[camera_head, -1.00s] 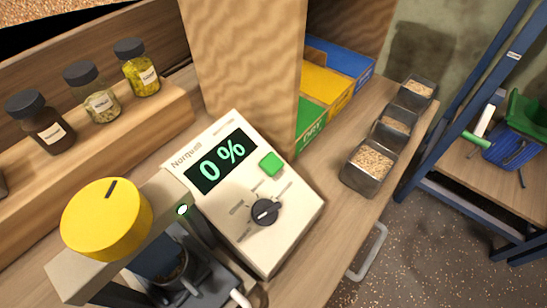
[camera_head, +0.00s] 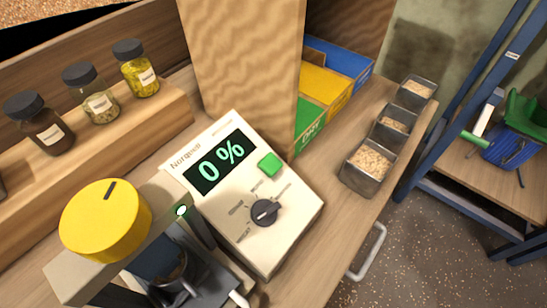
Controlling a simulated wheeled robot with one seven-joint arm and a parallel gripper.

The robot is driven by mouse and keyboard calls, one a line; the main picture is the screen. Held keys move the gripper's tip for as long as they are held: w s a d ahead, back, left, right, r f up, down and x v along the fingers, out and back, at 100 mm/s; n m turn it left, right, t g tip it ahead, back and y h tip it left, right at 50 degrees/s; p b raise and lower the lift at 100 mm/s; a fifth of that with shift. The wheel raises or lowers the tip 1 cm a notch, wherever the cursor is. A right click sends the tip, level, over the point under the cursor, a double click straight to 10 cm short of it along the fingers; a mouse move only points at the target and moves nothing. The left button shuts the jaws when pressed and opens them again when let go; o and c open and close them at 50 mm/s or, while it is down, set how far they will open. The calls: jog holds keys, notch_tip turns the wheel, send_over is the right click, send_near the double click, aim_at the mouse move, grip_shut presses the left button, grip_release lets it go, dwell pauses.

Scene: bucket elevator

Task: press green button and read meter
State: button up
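The green button (camera_head: 270,165) is a small rounded square on the upper right of the cream-coloured meter's sloping face. The meter (camera_head: 268,244) stands on the wooden bench. Its dark display (camera_head: 221,161) reads "0 %" in green digits. A black rotary knob (camera_head: 265,213) with small labels around it sits below the button; the labels are too small to read surely. Nothing touches or covers the button. My gripper is not in view.
Several jars (camera_head: 92,92) sit on a wooden step. A wooden post (camera_head: 243,70), coloured bins (camera_head: 326,88) and metal trays of grain (camera_head: 368,167) stand behind and right.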

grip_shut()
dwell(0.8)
